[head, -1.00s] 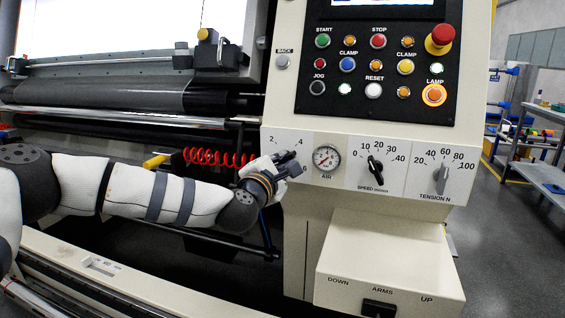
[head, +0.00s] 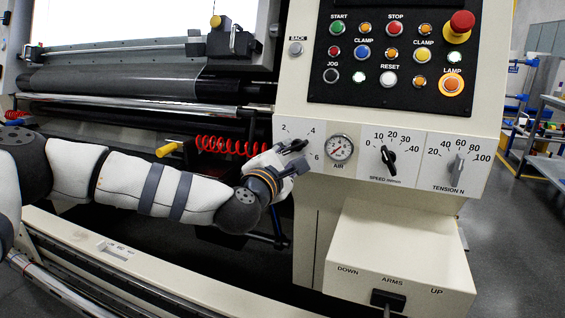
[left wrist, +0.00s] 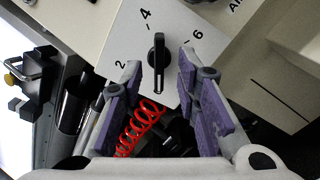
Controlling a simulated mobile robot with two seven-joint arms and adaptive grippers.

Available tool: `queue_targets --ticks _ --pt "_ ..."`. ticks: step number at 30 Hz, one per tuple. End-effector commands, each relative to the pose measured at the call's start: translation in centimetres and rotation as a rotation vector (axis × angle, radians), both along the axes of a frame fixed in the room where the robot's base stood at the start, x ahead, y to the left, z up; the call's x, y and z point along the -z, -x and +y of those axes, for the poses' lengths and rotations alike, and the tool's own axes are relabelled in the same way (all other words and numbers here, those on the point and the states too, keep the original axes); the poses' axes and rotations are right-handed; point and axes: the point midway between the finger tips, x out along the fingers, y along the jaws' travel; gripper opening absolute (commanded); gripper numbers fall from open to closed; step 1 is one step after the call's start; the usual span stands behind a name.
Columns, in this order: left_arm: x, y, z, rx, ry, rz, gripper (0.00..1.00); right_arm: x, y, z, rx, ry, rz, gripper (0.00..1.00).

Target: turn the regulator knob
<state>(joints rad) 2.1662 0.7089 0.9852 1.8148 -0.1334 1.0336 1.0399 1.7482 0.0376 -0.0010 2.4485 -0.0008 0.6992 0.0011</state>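The black regulator knob (left wrist: 158,62) shows in the left wrist view on a light plate (left wrist: 178,32) marked 2, 4 and 6. A white line runs along its lower part. My left gripper (left wrist: 160,64) is open, with one purple-padded finger on each side of the knob in the picture. Gaps show on both sides, and I cannot tell how deep the fingers reach. In the head view my left gripper (head: 295,156) is at the 2-4-6 dial, left of the AIR gauge (head: 340,149), and largely covers the knob. My right gripper is not in view.
SPEED (head: 388,158) and TENSION (head: 456,170) knobs sit right of the gauge. Push buttons and a red mushroom button (head: 462,22) are above. A cream box (head: 400,250) juts out below. A red coiled hose (head: 225,146) and rollers lie left.

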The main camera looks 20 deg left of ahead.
Motion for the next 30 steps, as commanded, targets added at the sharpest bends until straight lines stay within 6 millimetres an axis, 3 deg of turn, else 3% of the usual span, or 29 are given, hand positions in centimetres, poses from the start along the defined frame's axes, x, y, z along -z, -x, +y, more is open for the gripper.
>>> queue_targets --ticks 3,9,14,25,28,30 --pt "-0.1 3.4 0.1 0.001 0.002 0.000 0.29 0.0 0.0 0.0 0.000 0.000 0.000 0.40" --pt "-0.1 7.4 0.2 0.002 0.000 0.000 0.29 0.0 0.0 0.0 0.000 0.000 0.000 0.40" --pt "-0.1 8.4 0.3 0.002 0.001 -0.001 0.29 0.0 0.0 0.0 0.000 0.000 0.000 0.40" --pt "0.0 8.4 0.2 0.001 -0.001 0.000 0.29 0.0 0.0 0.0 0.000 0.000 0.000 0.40" --pt "1.9 8.9 -0.9 0.036 -0.048 0.043 0.29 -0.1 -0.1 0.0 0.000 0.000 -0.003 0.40" --pt "5.6 10.2 -3.1 0.110 -0.144 0.126 0.29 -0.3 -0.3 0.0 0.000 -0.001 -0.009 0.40"
